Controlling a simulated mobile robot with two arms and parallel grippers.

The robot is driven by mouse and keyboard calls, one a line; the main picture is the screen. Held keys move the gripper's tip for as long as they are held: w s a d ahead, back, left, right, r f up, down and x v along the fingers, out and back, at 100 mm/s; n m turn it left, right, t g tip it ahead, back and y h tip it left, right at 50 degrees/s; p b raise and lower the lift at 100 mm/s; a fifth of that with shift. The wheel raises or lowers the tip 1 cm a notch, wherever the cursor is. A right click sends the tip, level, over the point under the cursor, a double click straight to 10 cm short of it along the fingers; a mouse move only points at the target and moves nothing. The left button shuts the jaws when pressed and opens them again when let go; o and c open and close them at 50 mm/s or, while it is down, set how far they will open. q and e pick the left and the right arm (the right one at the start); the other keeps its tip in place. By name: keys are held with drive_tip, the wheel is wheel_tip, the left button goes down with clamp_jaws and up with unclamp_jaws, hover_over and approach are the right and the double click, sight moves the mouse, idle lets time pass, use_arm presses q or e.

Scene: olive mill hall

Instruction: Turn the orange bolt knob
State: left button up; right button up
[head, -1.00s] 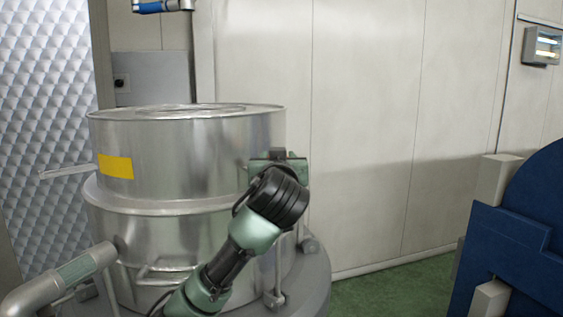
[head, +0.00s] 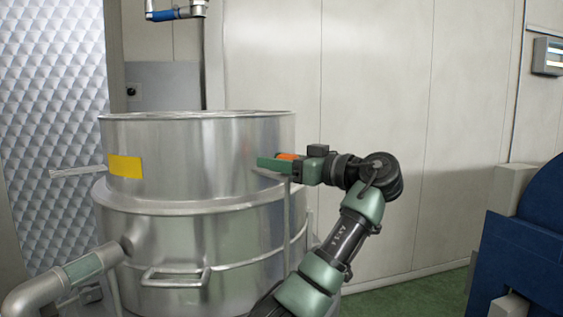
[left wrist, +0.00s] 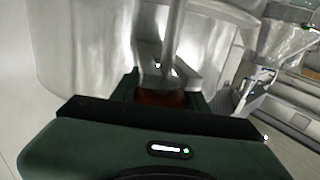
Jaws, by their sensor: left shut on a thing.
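The orange bolt knob (head: 288,156) shows as a small patch of orange at the right side of the steel vessel (head: 200,145) in the head view. My left gripper (head: 280,162) is shut on it, reaching in from the right with its green fingers beside the vessel wall. In the left wrist view the knob (left wrist: 161,99) is a dark orange-brown piece between the fingers, at the foot of a metal rod. The gripper hides most of the knob. My right gripper is in neither view.
A pipe (head: 65,280) and a handle (head: 175,275) stick out from the vessel's lower part. A yellow label (head: 125,167) is on its wall. A blue machine (head: 525,250) stands at the right. Green floor (head: 415,295) lies open between.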

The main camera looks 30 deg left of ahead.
use_arm(q)
drive_tip(key=g, duration=0.1)
drive_tip(key=n+g+p, duration=0.2)
drive_tip(key=g, duration=0.1)
drive_tip(key=shift+s+f+h, duration=0.1)
drive_tip(key=shift+s+h, duration=0.15)
drive_tip(key=shift+h, duration=0.05)
drive_tip(key=shift+s+f+n+g+h+p, duration=0.1)
drive_tip(key=shift+s+n+g+h+p, duration=0.05)
drive_tip(key=shift+n+g+p, duration=0.5)
drive_tip(key=shift+s+f+n+g+h+p, duration=0.15)
drive_tip(key=shift+n+g+p, duration=0.25)
drive_tip(key=shift+g, duration=0.35)
drive_tip(key=shift+n+g, duration=0.25)
drive_tip(key=shift+g, duration=0.05)
drive_tip(key=shift+f, duration=0.1)
drive_tip(key=o, duration=1.1)
drive_tip(key=shift+o, duration=1.4)
drive_tip(key=shift+a, duration=0.35)
